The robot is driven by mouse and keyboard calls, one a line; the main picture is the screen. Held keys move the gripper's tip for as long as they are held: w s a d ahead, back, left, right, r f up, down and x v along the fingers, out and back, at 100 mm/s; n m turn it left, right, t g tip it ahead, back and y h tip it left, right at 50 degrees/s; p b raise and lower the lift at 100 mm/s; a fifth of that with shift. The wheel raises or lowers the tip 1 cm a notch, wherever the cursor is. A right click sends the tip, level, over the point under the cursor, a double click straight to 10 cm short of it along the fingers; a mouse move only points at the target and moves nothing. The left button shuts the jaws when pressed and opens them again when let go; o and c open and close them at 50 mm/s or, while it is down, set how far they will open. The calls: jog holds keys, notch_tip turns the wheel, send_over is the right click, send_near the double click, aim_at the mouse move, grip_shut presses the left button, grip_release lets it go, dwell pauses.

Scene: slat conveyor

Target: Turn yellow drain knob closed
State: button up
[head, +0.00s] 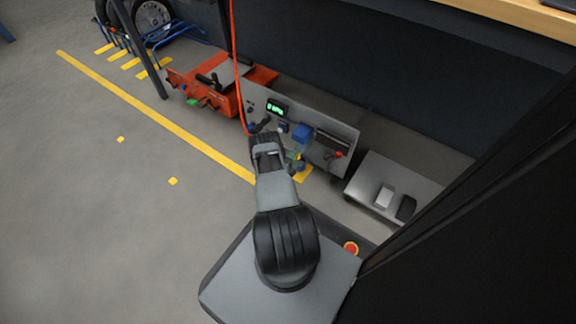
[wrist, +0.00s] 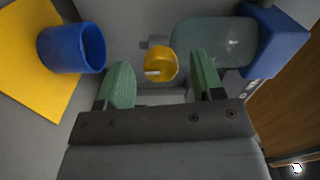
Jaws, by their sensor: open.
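The yellow drain knob (wrist: 160,66) shows in the middle of the wrist view, with a pale mark across its face. It sits at the end of a greenish see-through bowl (wrist: 215,42) with a blue body (wrist: 276,38). My gripper (wrist: 160,70) is open, its green fingers to the left and right of the knob, with a visible gap on each side. How far the fingertips are from the knob in depth is hard to tell. In the head view the blue body (head: 302,131) shows on the grey panel, and my arm partly hides this area.
A blue cup (wrist: 72,48) stands by a yellow surface (wrist: 30,60) left in the wrist view. In the head view, the grey panel (head: 345,131) has a green-lit display (head: 277,108). An orange cart (head: 262,76) stands left of it, a grey box (head: 365,180) right. Floor at left is open.

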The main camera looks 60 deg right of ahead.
jog(key=a+p, duration=0.4)
jog(key=a, duration=0.9)
jog(key=shift+a, duration=0.25)
jog(key=shift+w, duration=0.1)
